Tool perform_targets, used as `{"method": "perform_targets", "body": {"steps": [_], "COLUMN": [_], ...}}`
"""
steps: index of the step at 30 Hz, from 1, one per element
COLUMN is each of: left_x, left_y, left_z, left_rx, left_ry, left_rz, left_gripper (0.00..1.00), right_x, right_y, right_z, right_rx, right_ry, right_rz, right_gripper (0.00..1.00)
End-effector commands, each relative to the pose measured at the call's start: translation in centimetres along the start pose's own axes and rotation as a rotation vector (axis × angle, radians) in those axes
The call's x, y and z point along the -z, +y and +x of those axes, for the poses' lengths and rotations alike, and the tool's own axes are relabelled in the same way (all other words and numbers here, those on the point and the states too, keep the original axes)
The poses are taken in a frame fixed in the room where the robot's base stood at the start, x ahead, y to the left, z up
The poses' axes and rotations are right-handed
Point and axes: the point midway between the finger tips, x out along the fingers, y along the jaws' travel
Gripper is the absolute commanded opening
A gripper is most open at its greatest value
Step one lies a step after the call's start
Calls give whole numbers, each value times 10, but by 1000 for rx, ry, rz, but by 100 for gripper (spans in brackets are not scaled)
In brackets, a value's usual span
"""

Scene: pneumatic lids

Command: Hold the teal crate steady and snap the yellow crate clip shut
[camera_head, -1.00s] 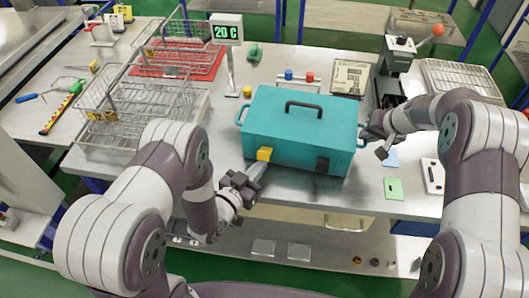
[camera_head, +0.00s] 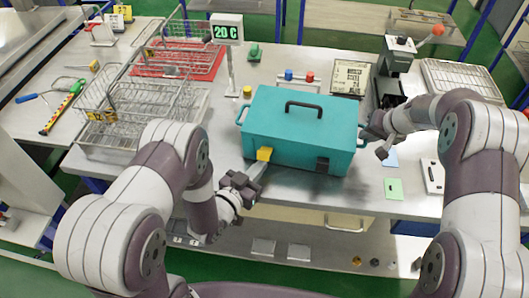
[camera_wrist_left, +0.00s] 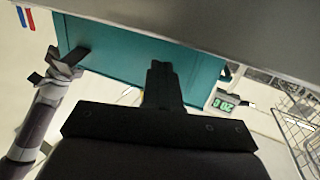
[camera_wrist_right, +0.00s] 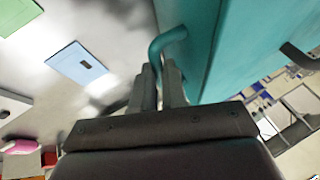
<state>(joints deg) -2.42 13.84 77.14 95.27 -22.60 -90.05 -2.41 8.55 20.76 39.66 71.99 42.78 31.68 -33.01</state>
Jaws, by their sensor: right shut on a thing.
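The teal crate (camera_head: 300,125) stands on the metal bench with its lid on and a dark handle on top. A black clip (camera_head: 322,165) lies against the front further right. My left gripper (camera_head: 256,169) is just below and in front of the yellow clip; its fingers (camera_wrist_left: 160,82) look closed together. My right gripper (camera_wrist_right: 158,85) is shut on the crate's right side handle (camera_wrist_right: 168,40).
Wire baskets (camera_head: 135,108) stand left of the crate, beside a display post reading 20 C (camera_head: 226,30). A lever device (camera_head: 396,55) stands behind right. A green card (camera_head: 393,188) lies to the right. The bench's front edge runs close before the crate.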

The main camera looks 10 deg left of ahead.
Motion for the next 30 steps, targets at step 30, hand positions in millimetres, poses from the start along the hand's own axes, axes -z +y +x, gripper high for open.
{"method": "perform_targets", "body": {"steps": [30], "left_x": [10], "left_y": [0], "left_z": [-1], "left_rx": [0], "left_ry": [1], "left_rz": [1], "left_gripper": [0], "right_x": [0], "right_y": [0], "right_z": [0], "right_rx": [0], "right_ry": [-1], "right_rz": [2], "right_gripper": [0]}}
